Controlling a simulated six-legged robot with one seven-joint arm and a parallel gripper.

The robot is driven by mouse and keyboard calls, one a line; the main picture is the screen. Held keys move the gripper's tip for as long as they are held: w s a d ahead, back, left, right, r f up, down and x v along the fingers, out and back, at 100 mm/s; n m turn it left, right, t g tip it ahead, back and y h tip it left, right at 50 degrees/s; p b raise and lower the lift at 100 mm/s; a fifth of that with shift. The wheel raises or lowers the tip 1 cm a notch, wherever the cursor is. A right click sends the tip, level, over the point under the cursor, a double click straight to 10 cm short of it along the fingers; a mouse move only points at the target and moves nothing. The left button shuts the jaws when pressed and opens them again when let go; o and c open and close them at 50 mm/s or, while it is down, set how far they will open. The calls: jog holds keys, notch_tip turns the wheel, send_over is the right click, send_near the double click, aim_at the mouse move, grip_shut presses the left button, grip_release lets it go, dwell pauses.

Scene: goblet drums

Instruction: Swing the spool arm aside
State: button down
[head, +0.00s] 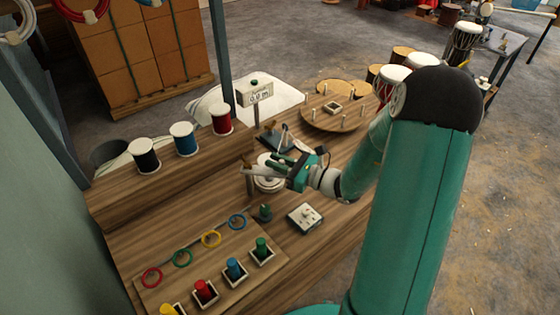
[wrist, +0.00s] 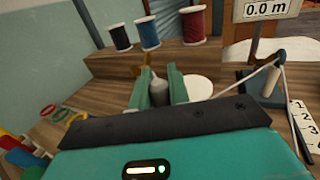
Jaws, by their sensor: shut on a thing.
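My gripper (head: 274,167) reaches left over the wooden bench, its teal fingers level above a pale round disc (head: 268,185). In the wrist view the two teal fingers (wrist: 159,90) are closed around a grey upright peg (wrist: 158,92), which looks like the handle of the spool arm. The peg stands between the fingers, and its lower part is hidden by my gripper. A white disc (wrist: 199,88) shows just right of the fingers. The rest of the spool arm is mostly hidden, so I cannot tell its angle.
Black, blue (head: 184,139) and red thread spools stand on the raised shelf behind. A meter sign (head: 257,94) reads 0.0 m. Coloured rings (head: 210,239) and pegs in square holders (head: 235,270) lie at the front. A switch plate (head: 304,217) sits below my gripper.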

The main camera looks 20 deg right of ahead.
jog(key=shift+s+d, duration=0.1)
jog(key=shift+s, duration=0.4)
dwell(0.6)
dwell(0.7)
jog(key=c, duration=1.5)
grip_release()
jog(key=shift+o, duration=0.9)
jog(key=shift+a, duration=0.25)
jog(key=v, duration=1.3)
jog(key=shift+s+d, duration=0.25)
jog(key=shift+d, duration=0.05)
jog(key=shift+c, duration=0.4)
